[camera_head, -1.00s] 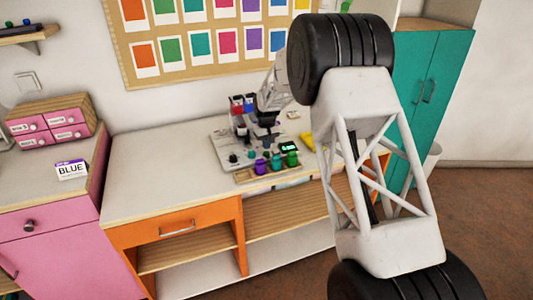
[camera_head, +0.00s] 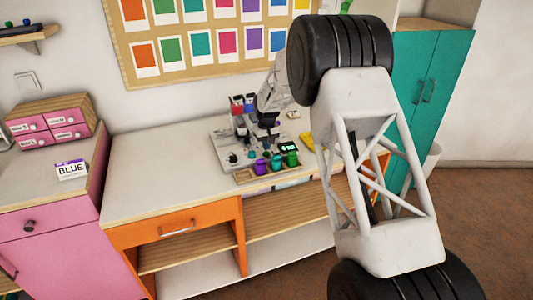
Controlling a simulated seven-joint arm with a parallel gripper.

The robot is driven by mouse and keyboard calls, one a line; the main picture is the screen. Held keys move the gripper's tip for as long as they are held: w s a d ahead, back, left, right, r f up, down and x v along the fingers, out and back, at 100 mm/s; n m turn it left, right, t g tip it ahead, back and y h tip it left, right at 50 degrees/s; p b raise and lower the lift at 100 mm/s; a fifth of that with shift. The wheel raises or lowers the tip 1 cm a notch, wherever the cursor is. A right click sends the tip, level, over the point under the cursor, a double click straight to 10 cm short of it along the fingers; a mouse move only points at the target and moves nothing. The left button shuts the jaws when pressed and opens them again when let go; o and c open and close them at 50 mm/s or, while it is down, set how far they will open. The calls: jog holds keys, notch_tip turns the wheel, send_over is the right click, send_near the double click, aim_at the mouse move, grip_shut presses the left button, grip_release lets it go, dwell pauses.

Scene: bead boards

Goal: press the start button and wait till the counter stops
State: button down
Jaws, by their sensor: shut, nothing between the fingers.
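A grey machine base (camera_head: 219,149) stands on the white worktop, with a small dark counter display (camera_head: 288,147) showing green digits too small to read surely. My gripper (camera_head: 268,137) is at the machine, dark, pointing down and shut with nothing seen in it. It covers part of the machine behind it. I cannot tell whether its tips touch a button. A start button cannot be made out at this size. A dark round knob (camera_head: 233,158) sits on the base's left front.
Purple (camera_head: 260,167), teal (camera_head: 276,162) and green (camera_head: 292,159) cups stand in a wooden tray (camera_head: 244,178) at the machine's front. A yellow object (camera_head: 334,143) lies to the right, partly behind my arm. The worktop's left part (camera_head: 160,170) is clear.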

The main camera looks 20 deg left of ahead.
jog(key=shift+f, duration=1.15)
dwell(0.6)
jog(key=shift+r, duration=3.5)
